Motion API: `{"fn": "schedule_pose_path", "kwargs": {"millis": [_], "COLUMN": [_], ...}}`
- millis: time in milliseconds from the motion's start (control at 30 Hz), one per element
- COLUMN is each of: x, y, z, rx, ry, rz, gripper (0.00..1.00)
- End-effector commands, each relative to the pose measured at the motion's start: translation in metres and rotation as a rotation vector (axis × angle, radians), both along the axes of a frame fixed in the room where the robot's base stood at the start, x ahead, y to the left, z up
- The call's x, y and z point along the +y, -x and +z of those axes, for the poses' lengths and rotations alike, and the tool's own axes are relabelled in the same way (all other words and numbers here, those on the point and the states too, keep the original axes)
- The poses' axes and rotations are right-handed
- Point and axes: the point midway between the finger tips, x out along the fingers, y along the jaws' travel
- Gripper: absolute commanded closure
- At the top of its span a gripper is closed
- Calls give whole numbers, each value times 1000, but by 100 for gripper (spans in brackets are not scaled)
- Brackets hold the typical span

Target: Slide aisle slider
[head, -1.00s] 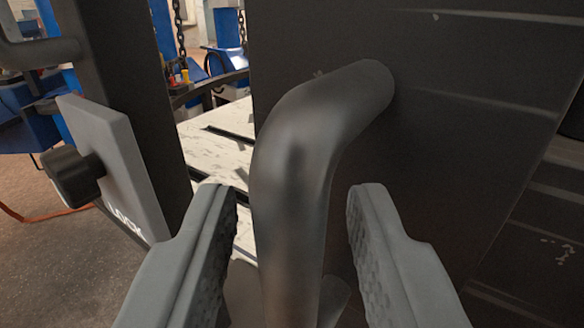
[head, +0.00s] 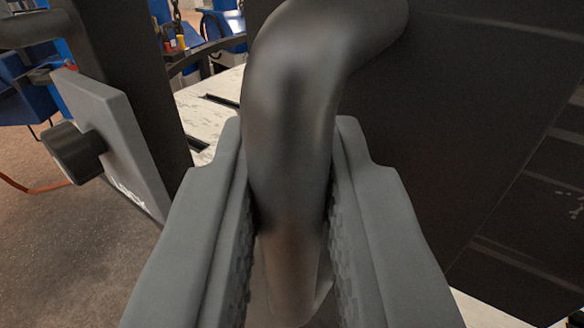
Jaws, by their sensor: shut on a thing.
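A thick, dark metal handle (head: 290,95) bends out from a dark flat panel (head: 460,130) in the middle of the head view. I take this panel to be the aisle slider. My gripper (head: 292,175) is shut on the handle, with one grey finger against each side of its upright bar. The lower end of the bar shows between the fingers; the far sides of the finger pads are hidden.
A pale slotted surface (head: 215,100) shows behind. Blue equipment and a chain are further back.

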Motion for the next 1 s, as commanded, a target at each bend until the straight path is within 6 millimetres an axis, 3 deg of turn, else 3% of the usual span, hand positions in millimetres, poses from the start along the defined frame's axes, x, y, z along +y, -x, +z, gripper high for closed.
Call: {"fn": "schedule_pose_path", "kwargs": {"millis": [400, 600, 800, 1000], "x": [0, 0, 0, 0], "y": [0, 0, 0, 0], "z": [122, 174, 208, 222], "rx": [-11, -8, -7, -5], "ry": [-1, 0, -1, 0], "rz": [0, 0, 0, 0], "gripper": [100, 100, 100, 100]}}
